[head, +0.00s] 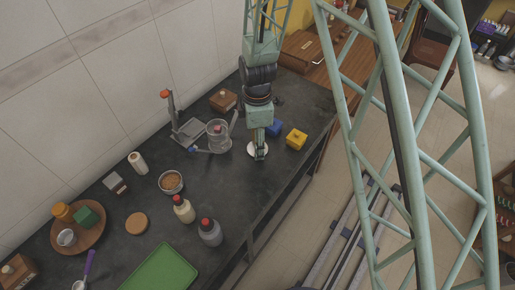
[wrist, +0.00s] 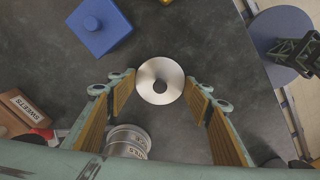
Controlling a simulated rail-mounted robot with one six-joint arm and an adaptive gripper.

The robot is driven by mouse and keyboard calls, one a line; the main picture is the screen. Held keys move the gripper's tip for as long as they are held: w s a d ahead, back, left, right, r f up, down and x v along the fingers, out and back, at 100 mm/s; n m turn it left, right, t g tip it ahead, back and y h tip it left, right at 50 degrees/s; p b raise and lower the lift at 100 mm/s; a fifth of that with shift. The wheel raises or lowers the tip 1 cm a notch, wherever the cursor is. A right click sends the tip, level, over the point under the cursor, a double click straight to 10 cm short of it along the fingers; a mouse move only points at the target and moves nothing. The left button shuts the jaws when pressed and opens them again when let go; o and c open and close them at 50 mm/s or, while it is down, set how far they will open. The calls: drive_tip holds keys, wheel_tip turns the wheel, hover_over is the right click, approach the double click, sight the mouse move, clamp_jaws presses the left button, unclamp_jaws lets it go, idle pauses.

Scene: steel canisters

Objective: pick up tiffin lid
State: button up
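The tiffin lid (wrist: 147,82) is a round, shiny steel disc with a dark centre, lying on the dark worktop in the wrist view. In the head view the pale lid (head: 251,151) shows partly behind my gripper (head: 260,154). In the wrist view my gripper (wrist: 161,88) is open, with one finger to each side of the lid. Nothing is held between the fingers. I cannot tell how high the fingertips are above the worktop.
A blue knobbed block (wrist: 97,27) lies beyond the left finger. A steel canister (wrist: 127,142) and a wooden "SWEETS" box (wrist: 28,112) are near my gripper.

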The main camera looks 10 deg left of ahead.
drive_tip(key=c, duration=0.3)
drive_tip(key=shift+r, duration=0.2)
drive_tip(key=shift+r, duration=1.55)
drive_tip(key=s+d, duration=0.2)
drive_tip(key=s, duration=0.3)
drive_tip(key=s+d+r, duration=0.1)
drive_tip(key=s+d, duration=0.1)
drive_tip(key=s, duration=0.2)
drive_tip(key=s+d, duration=0.2)
drive_tip(key=s, duration=0.3)
drive_tip(key=shift+s+d+r+p, duration=0.25)
drive_tip(key=shift+s+d+p, duration=0.05)
drive_tip(key=shift+p, duration=0.05)
